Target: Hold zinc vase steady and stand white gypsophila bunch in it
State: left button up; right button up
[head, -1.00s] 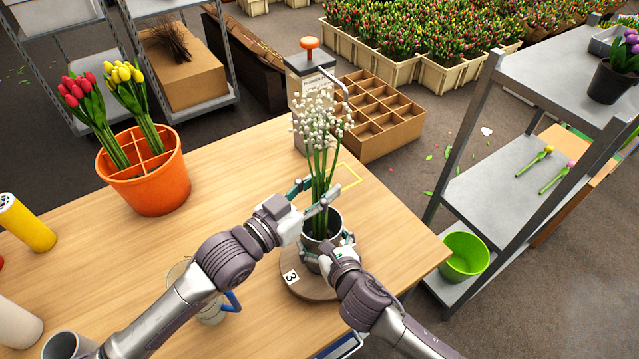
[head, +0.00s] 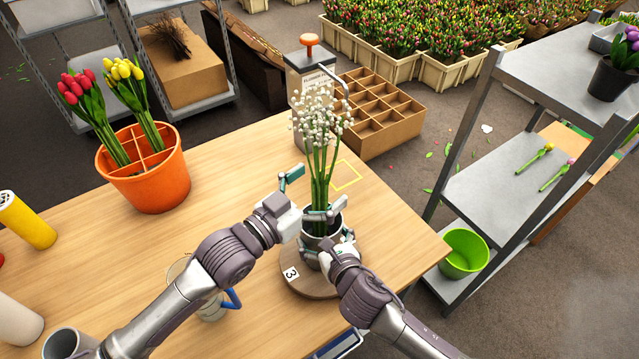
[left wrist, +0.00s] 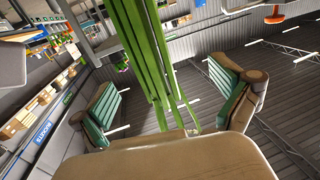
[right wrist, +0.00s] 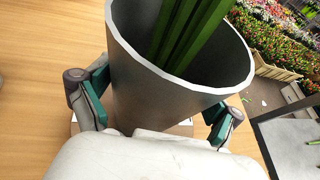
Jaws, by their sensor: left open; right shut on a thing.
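The zinc vase (head: 312,242) stands upright on a round wooden disc (head: 298,282) marked 3. The right wrist view shows its open rim and grey wall (right wrist: 150,100). My right gripper (head: 326,252) is shut on the vase, with a finger at each side. The white gypsophila bunch (head: 322,120) stands in the vase, nearly upright, its green stems (right wrist: 188,35) inside the rim. My left gripper (head: 307,197) is open around the stems just above the vase. In the left wrist view the stems (left wrist: 155,70) pass between its spread fingers, clear of both pads.
An orange divided bucket (head: 150,180) with red and yellow tulips stands at the table's left. A pump dispenser (head: 308,80) is behind the gypsophila. A glass jug with a blue handle (head: 232,300) is near my left arm. The table's middle left is clear.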

jog(key=shift+f, duration=0.1)
pick_arm(q)
jog(key=v, duration=1.2)
dwell(0.5)
pick_arm(e)
jog(key=o, duration=1.4)
